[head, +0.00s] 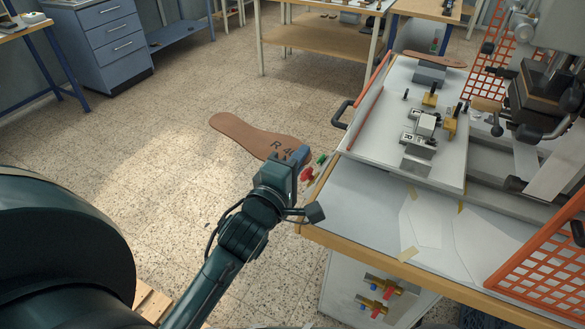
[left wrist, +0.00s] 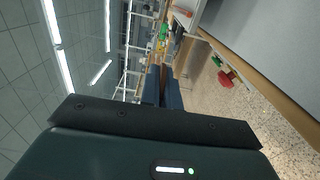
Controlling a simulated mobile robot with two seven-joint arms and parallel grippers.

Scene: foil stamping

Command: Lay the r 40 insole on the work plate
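A brown insole (head: 245,132) marked "R 4", the rest of its marking covered, hangs over the floor to the left of the press bench. My left gripper (head: 290,160) is shut on its near end. In the left wrist view, the blue fingers (left wrist: 164,90) are close together, with a thin brown edge between them. The pale work plate (head: 393,100) lies on the bench to the right of the gripper, apart from the insole, and carries small clamps and blocks. Another brown insole (head: 435,59) rests on a grey block at its far end. My right gripper is not in view.
Red (head: 306,174) and green (head: 321,159) buttons sit at the bench's left edge, close to my gripper. A black handle (head: 342,113) and orange rail border the plate's left side. The press head (head: 545,95) and orange mesh guard (head: 545,265) stand right. White sheets (head: 425,222) lie in front.

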